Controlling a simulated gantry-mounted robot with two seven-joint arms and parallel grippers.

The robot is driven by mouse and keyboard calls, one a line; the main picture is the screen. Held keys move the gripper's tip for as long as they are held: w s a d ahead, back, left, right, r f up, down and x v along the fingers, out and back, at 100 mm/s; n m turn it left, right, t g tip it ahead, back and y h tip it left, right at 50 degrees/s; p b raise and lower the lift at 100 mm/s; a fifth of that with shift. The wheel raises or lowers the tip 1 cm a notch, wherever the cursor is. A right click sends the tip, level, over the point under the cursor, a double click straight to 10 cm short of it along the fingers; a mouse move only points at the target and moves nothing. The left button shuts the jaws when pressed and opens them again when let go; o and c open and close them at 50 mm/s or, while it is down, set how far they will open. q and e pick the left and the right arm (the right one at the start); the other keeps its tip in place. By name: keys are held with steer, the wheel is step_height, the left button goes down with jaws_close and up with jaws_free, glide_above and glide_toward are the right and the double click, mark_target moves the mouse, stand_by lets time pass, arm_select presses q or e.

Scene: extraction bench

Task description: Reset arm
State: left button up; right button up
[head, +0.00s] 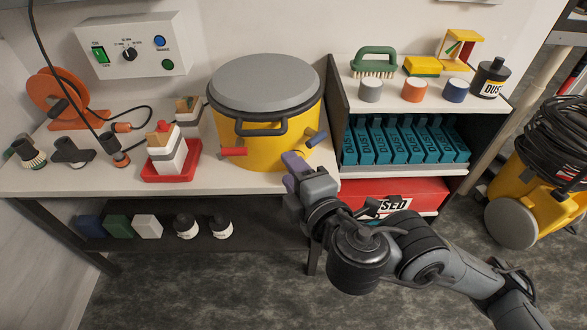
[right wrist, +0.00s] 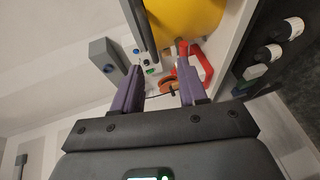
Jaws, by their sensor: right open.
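My right arm comes in from the lower right in the head view. Its gripper (head: 294,165), with purple fingers, is at the bench's front edge, just in front of the yellow drum (head: 268,150) with a grey lid. In the right wrist view the gripper (right wrist: 163,78) is open, with its two purple fingers apart and nothing held between them. The yellow drum (right wrist: 188,14) shows past the fingers there. I cannot tell whether the fingers touch the drum or bench. My left arm and gripper are not in view.
A shelf unit (head: 341,105) with brush, sponge, tins and teal boxes stands right of the drum. Left on the bench (head: 226,180) are a red tray (head: 150,177), an orange reel (head: 57,98) and nozzles. A yellow machine (head: 545,170) stands far right. The floor (head: 200,290) in front is clear.

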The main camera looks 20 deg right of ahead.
steer(key=s+a+f+m+g+p, duration=0.1)
steer(key=s+f+m+g+p, duration=0.25)
steer(key=s+p, duration=0.35)
steer(key=s+f+m+g+p, duration=0.2)
steer(key=s+f+g+p, duration=0.2)
steer(key=p, duration=0.6)
steer(key=s+d+f+m+g+h+p, duration=0.2)
steer(key=s+d+m+g+p, duration=0.3)
steer(key=s+d+m+p, duration=0.5)
arm_select(q)
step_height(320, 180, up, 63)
steer(key=p, duration=3.6)
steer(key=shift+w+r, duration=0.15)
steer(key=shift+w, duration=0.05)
arm_select(e)
step_height(320, 180, up, 38)
steer(key=s+d+m, duration=0.1)
steer(key=s, duration=0.1)
steer(key=shift+s+d+r, duration=0.15)
steer(key=shift+s+d, duration=0.05)
steer(key=shift+d, duration=0.05)
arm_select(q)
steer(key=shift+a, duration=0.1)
arm_select(e)
steer(key=shift+t, duration=0.25)
